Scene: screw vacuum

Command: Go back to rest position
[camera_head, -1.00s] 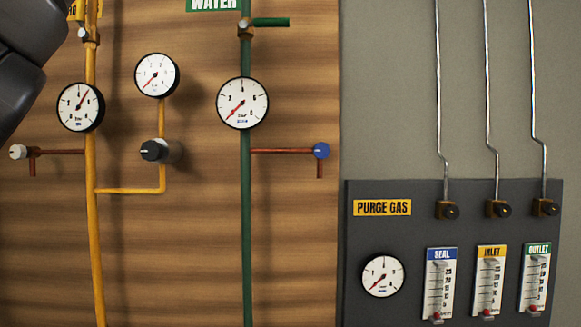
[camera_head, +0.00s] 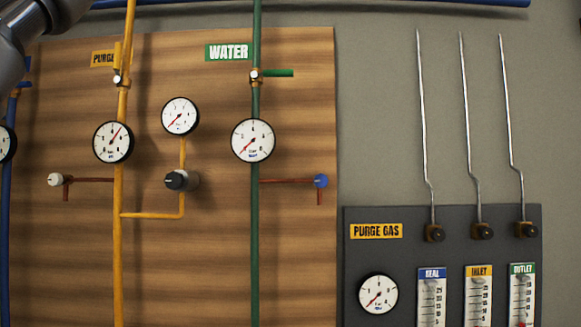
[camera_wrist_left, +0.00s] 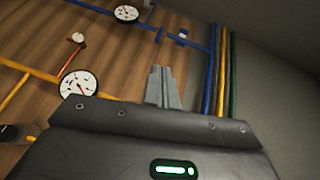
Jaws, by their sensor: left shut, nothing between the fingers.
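My left gripper (camera_wrist_left: 160,72) shows in the left wrist view with its two grey fingers together and nothing between them. It is in front of the wooden panel, with no contact visible. In the head view only a dark part of my left arm shows at the top left corner, and its gripper is out of frame. My right gripper is in neither view.
The wooden panel (camera_head: 220,270) carries a yellow pipe (camera_head: 118,250), a green pipe (camera_head: 255,240), several gauges, a black knob (camera_head: 176,180) and a blue-handled valve (camera_head: 320,181). The dark purge gas panel (camera_head: 390,255) stands at right. Blue pipes (camera_head: 6,220) run at left.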

